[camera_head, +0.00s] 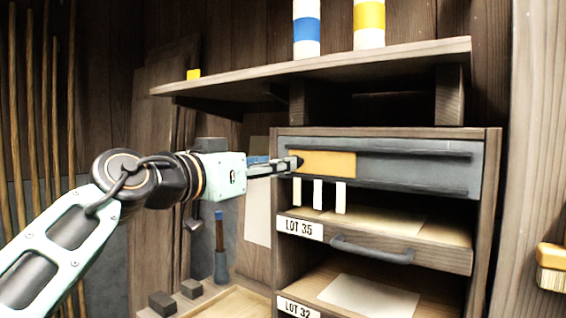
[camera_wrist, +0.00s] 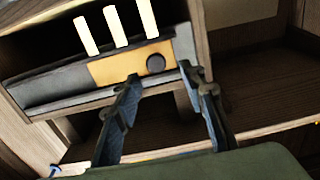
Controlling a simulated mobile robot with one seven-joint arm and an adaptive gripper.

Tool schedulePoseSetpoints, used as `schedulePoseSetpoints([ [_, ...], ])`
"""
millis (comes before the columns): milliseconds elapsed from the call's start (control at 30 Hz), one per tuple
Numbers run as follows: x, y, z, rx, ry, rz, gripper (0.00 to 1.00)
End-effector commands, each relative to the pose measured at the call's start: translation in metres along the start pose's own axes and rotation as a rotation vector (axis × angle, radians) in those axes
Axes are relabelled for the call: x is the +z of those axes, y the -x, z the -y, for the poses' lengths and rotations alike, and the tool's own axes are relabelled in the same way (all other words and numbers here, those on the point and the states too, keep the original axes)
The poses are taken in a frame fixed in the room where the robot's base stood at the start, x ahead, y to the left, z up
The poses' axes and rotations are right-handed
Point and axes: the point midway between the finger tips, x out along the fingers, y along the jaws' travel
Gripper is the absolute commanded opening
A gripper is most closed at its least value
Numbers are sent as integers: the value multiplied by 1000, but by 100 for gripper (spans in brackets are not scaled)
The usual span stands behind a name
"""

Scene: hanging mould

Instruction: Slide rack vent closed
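The vent is a grey rail panel (camera_head: 420,172) across the top of the wooden rack, with a yellow-tan slider (camera_head: 328,162) at its left end. The slider also shows in the wrist view (camera_wrist: 110,68), with a round dark knob (camera_wrist: 155,63) on it. My gripper (camera_head: 297,163) is at the slider's left end, by the knob, which it mostly hides in the head view. In the wrist view my gripper (camera_wrist: 160,71) has its two fingers apart, one tip on each side of the knob; I cannot tell whether they touch it. Three white strips (camera_head: 318,193) show just below the slider.
Below are shelves labelled LOT 35 (camera_head: 299,228) and LOT 32 (camera_head: 298,308), the upper with a dark handle (camera_head: 372,250). A wooden shelf (camera_head: 320,66) above bears white cylinders with blue and yellow bands. A brush (camera_head: 552,267) hangs at the right.

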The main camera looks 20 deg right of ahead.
Motion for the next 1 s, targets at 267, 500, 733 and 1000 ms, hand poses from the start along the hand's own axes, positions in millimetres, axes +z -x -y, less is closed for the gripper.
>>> schedulePoseSetpoints([
  [267, -1, 57, 1, -3, 0, -3, 38],
  [500, -1, 74, 0, -2, 0, -2, 38],
  [733, -1, 75, 0, -1, 0, -1, 38],
  [1000, 3, 59, 5, -16, 84, 20, 38],
])
